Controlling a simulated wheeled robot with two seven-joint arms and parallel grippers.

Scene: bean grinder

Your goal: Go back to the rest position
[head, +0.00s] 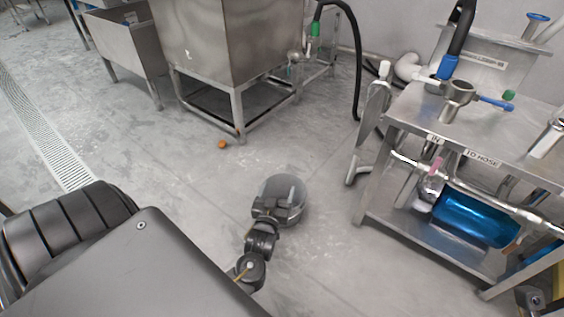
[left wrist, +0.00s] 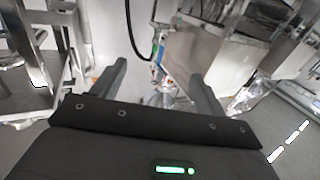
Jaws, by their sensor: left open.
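My left gripper (left wrist: 155,82) is open in the left wrist view. Its two dark fingers stand wide apart with nothing between them. Metal equipment and pipes lie beyond the fingertips, apart from them. In the head view, dark jointed links of mine show at the lower middle over the bare floor, and the finger shape there is too small to make out. I cannot make out my right gripper in either view.
A metal table (head: 443,125) with valves and a hose stands at the right, a blue cylinder (head: 474,220) on its lower shelf. A steel tank (head: 205,50) stands at the back. A small orange object (head: 222,144) lies on the floor. The floor between is mostly clear.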

